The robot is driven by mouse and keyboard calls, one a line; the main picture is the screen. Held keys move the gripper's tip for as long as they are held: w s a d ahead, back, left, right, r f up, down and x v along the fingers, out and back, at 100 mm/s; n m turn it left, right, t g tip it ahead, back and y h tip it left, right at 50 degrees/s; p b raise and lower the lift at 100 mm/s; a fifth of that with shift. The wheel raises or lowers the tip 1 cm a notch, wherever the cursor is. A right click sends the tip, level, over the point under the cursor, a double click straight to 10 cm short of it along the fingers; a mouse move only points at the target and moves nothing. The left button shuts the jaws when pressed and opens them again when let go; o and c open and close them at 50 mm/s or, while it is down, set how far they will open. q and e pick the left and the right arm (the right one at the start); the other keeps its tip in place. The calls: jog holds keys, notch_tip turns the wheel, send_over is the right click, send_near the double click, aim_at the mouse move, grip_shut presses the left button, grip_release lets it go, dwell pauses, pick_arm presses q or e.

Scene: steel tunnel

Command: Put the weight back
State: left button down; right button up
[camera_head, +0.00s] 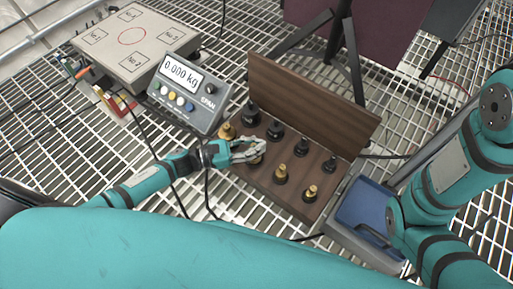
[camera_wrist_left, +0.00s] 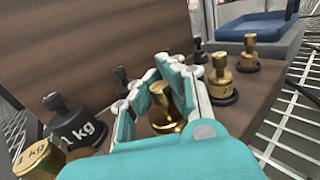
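A brown wooden weight stand (camera_head: 285,200) carries a row of black weights at its back and a row of brass weights in front. My left gripper (camera_head: 262,150) reaches over the brass row. Its fingers, in the left wrist view (camera_wrist_left: 180,85), are spread around a brass weight (camera_wrist_left: 160,103), which seems to stand upright on the stand. In the head view this weight is partly hidden by the fingers. A brass weight marked 1 kg (camera_wrist_left: 35,160) and a black 1 kg weight (camera_wrist_left: 77,124) stand beside the gripper. My right gripper is not clearly visible.
The scale display (camera_head: 187,92) reads 0.000 kg, beside the scale platform (camera_head: 133,40), which is empty. A grey tray with a blue inside (camera_head: 362,208) stands right of the stand. The stand's upright back board (camera_head: 315,100) rises behind the black weights. Cables cross the grating.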

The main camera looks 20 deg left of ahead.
pick_arm(q)
jog(key=c, duration=1.5)
grip_release()
jog(key=shift+r, duration=0.1)
jog(key=shift+s+a, duration=0.15)
jog(key=shift+a, duration=0.05)
jog(key=p+v, duration=0.4)
jog(key=v, duration=0.7)
jog(key=shift+s+a, duration=0.1)
jog(key=shift+a, duration=0.15)
